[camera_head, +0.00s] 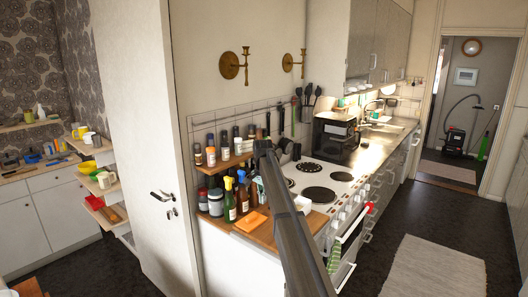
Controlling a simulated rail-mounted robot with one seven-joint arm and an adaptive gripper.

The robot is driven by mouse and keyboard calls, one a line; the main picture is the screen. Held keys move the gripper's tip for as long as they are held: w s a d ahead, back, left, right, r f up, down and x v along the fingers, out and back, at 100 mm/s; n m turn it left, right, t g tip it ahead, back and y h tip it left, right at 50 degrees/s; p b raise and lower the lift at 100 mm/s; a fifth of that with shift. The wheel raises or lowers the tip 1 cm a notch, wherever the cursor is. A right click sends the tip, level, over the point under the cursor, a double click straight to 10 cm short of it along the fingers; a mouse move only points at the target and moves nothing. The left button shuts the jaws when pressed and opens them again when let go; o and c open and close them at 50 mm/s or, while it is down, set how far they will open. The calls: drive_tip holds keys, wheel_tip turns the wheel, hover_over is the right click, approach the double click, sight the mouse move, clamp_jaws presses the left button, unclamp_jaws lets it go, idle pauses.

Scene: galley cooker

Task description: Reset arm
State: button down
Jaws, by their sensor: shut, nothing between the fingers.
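My dark arm (292,232) rises from the bottom edge and crosses the picture in front of the cooker and the wooden counter. Its far end is near the small spice shelf, in front of the wall. I cannot make out my gripper or its fingers in this view. The arm hides part of the counter and the cooker's left side.
The white cooker (336,180) has dark hotplates and a red item (369,207) at its front. Bottles (230,199) crowd the wooden counter (256,229). A black oven (336,139) stands behind. A white door (150,150) is at left. The floor around the rug (436,268) is free.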

drive_tip(key=s+d+f+n+b, duration=0.1)
drive_tip(key=s+d+f+n, duration=0.15)
drive_tip(key=s+f, duration=0.95)
drive_tip(key=s+d+f+n+b, duration=0.15)
drive_tip(key=s+d+f, duration=0.25)
drive_tip(key=s+f, duration=0.75)
drive_tip(key=s+d+f+n+b, duration=0.1)
drive_tip(key=s+d+f+n, duration=0.35)
drive_tip(key=f, duration=1.35)
drive_tip(key=s+d+f+g+b, duration=0.2)
drive_tip(key=s+f, duration=0.5)
drive_tip(key=s, duration=0.9)
drive_tip(key=s+d+f+g+b, duration=0.2)
drive_tip(key=s+f, duration=0.5)
drive_tip(key=s, duration=1)
drive_tip(key=s+d+f+g+b, duration=0.2)
drive_tip(key=s+f, duration=0.5)
drive_tip(key=s, duration=1)
drive_tip(key=shift+f+m+g, duration=0.2)
drive_tip(key=shift+m+g, duration=0.15)
drive_tip(key=shift+g, duration=0.05)
